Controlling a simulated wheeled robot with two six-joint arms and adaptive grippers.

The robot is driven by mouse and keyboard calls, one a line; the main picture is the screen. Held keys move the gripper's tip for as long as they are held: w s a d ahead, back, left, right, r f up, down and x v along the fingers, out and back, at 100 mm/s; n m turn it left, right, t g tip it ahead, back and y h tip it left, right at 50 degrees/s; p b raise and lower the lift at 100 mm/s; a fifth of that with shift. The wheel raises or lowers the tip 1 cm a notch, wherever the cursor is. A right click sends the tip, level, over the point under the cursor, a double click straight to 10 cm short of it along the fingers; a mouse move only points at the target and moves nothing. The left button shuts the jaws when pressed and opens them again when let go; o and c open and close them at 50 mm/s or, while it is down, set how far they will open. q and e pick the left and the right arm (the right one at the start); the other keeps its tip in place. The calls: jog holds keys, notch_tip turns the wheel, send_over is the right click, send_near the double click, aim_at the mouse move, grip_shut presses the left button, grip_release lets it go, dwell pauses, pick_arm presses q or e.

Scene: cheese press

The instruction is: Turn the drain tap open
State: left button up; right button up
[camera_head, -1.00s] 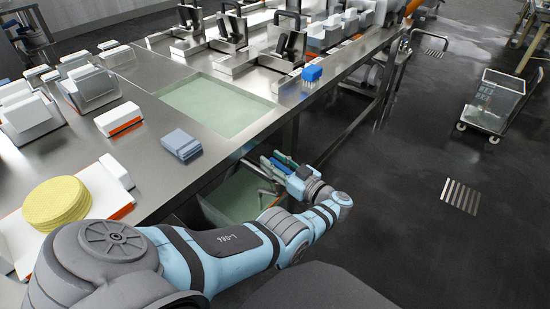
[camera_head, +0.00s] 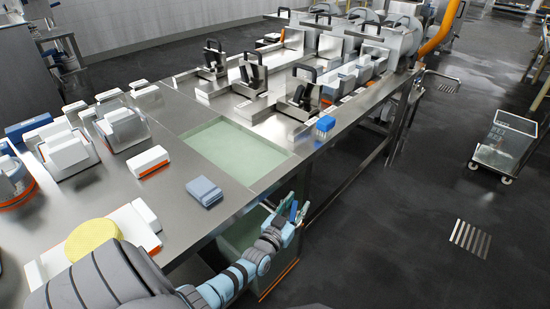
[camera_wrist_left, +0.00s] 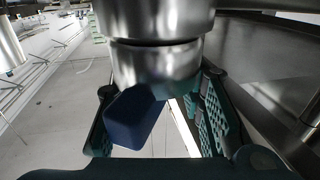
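The drain tap's dark blue handle (camera_wrist_left: 135,118) shows in the left wrist view, below a shiny metal pipe (camera_wrist_left: 158,62). My left gripper (camera_wrist_left: 165,115) has its teal fingers apart, with the handle between them, close to the left finger. I cannot tell whether that finger touches it. In the head view my left gripper (camera_head: 291,210) is small, just off the table's near right edge, above a green-lined crate. The tap cannot be made out clearly there. My right gripper is not in view.
The steel table (camera_head: 165,195) has a green sunken basin (camera_head: 235,150), a blue-grey block (camera_head: 204,191) and a yellow round (camera_head: 92,238). The crate (camera_head: 283,279) stands below its edge. The floor to the right is open, with a wheeled cart (camera_head: 503,145) farther off.

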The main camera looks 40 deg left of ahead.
pick_arm(q)
jog(key=s+d+m+h+p, duration=0.1)
jog(key=s+m+h+p, duration=0.2)
jog(key=s, duration=1.2)
jog(key=s+d+f+g+b, duration=0.3)
jog(key=d+f+g+b, duration=0.1)
jog(key=f, duration=0.5)
jog(key=s+d+f+g+b, duration=0.4)
jog(key=d+f+g, duration=0.2)
jog(key=f, duration=0.3)
jog(key=shift+d+f+h, duration=0.25)
jog(key=shift+d+h, duration=0.05)
jog(key=shift+d, duration=0.2)
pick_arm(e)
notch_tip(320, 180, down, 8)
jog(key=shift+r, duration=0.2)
